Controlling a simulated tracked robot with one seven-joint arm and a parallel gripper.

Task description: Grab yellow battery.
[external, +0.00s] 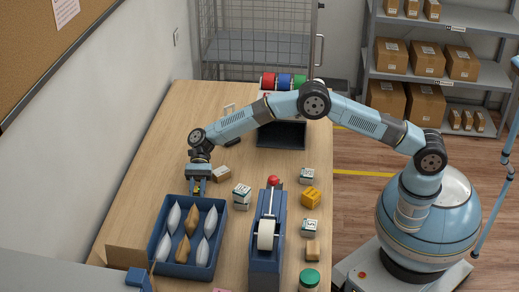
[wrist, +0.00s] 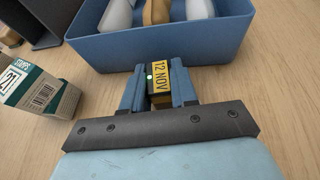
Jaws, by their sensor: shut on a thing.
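My gripper (wrist: 159,82) is shut on a small yellow block (wrist: 160,72), seen close in the wrist view. The block has a yellow face printed "12 NOV", a dark side and a small green light spot near one finger. I cannot tell from its look whether it is a battery. In the external view my gripper (external: 197,187) is low over the left part of the counter, just behind the blue tray. The block is mostly hidden by the fingers there, and whether it touches the counter is unclear.
The blue tray (external: 225,228) holds several grey and tan pouches. A blue tape dispenser (external: 265,270), a yellow box (external: 311,197) and small cartons stand to the right. The counter's back left is clear.

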